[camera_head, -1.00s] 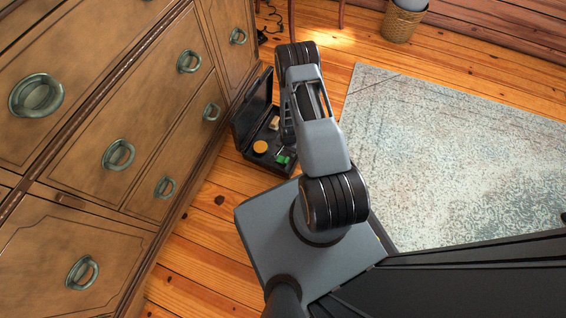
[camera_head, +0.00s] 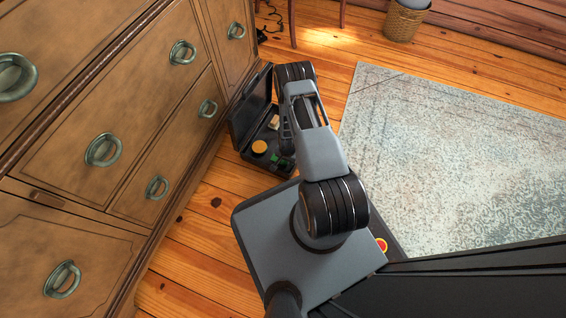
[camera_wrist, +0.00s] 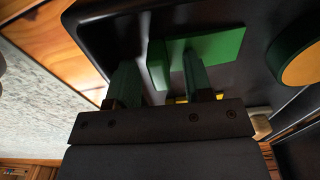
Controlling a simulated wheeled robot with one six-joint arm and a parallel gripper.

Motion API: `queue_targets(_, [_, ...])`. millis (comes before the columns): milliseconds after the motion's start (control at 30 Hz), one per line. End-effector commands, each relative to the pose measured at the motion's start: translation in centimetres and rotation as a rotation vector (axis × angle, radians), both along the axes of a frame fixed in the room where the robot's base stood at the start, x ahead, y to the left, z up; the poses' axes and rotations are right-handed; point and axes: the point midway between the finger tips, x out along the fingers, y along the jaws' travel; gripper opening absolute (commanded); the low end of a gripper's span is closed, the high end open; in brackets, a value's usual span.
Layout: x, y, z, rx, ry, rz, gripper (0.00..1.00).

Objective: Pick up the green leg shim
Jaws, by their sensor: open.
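The green leg shim (camera_wrist: 222,46) lies in an open black case (camera_head: 244,150) on the floor. In the wrist view it has a flat plate and a short raised part. My gripper (camera_wrist: 158,62) is open, with its two dark fingers on either side of the raised part. I cannot tell whether either finger touches it. In the head view the shim (camera_head: 280,160) is a small green patch, partly hidden by my arm.
An orange-topped round thing (camera_head: 259,147) sits in the case left of the shim; its green side shows in the wrist view (camera_wrist: 298,56). A pale block (camera_head: 274,122) lies farther back. The wooden dresser (camera_head: 135,110) stands close on the left. A pale rug (camera_head: 450,150) lies to the right.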

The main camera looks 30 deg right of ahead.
Motion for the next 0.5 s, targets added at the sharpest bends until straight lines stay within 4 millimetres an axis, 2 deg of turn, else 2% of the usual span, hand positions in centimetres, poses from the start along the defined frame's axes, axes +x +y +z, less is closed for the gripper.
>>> queue_targets(167, [0.05, -0.03, 0.09, 0.0, -0.001, 0.0, 0.47])
queue_targets(500, [0.04, -0.02, 0.11, 0.0, -0.001, 0.0, 0.15])
